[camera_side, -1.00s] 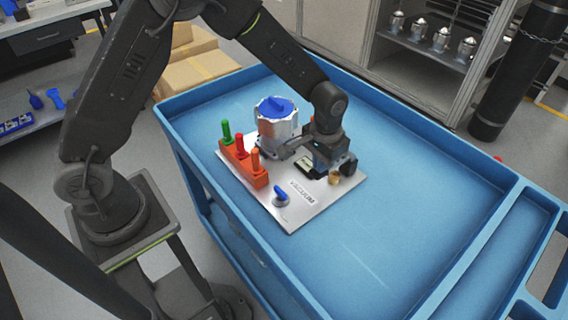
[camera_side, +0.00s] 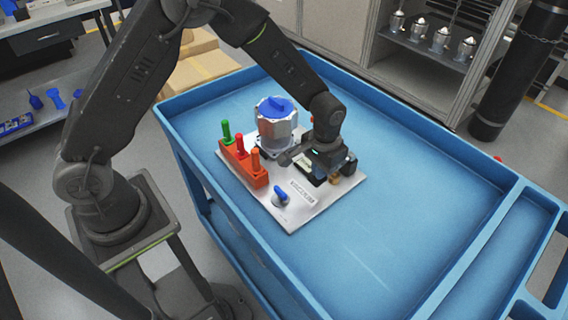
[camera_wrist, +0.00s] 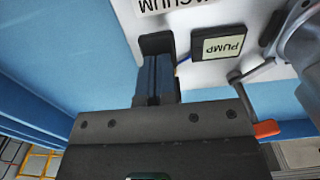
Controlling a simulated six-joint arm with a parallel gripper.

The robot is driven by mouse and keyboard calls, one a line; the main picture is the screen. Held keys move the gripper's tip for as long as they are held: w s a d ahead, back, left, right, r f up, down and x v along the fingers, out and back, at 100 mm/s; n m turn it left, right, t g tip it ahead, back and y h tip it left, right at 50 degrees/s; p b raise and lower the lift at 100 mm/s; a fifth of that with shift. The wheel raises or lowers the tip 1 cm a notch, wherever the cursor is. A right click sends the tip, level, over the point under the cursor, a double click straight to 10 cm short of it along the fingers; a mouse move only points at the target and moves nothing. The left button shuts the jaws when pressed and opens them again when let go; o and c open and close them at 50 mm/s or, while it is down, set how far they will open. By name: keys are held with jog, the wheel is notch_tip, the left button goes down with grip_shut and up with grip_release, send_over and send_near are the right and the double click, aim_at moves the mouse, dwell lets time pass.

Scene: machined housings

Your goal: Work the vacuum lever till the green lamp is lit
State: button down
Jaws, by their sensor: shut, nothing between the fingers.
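My gripper (camera_side: 322,166) is over the far right part of a white plate (camera_side: 300,213) marked VACUUM. In the wrist view its fingers (camera_wrist: 156,80) are shut and empty, beside a small dark box labelled PUMP (camera_wrist: 222,46). A thin grey lever with an orange tip (camera_wrist: 267,129) shows right of the fingers, apart from them; the gripper body hides part of it. A blue-handled knob (camera_side: 280,194) stands at the plate's near corner. A silver housing with a blue cap (camera_side: 276,107) stands at the plate's far side. I cannot make out a lit green lamp.
An orange rack (camera_side: 248,173) with green, red and orange handles stands along the plate's left edge. A small brass part (camera_side: 335,180) sits partly hidden by my gripper. The blue cart top (camera_side: 410,220) is clear to the right, with raised rims.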

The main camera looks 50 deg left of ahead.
jog(key=shift+r, duration=3.05)
jog(key=shift+f, duration=0.1)
jog(key=shift+f, duration=3.3)
jog(key=shift+r, duration=3.4)
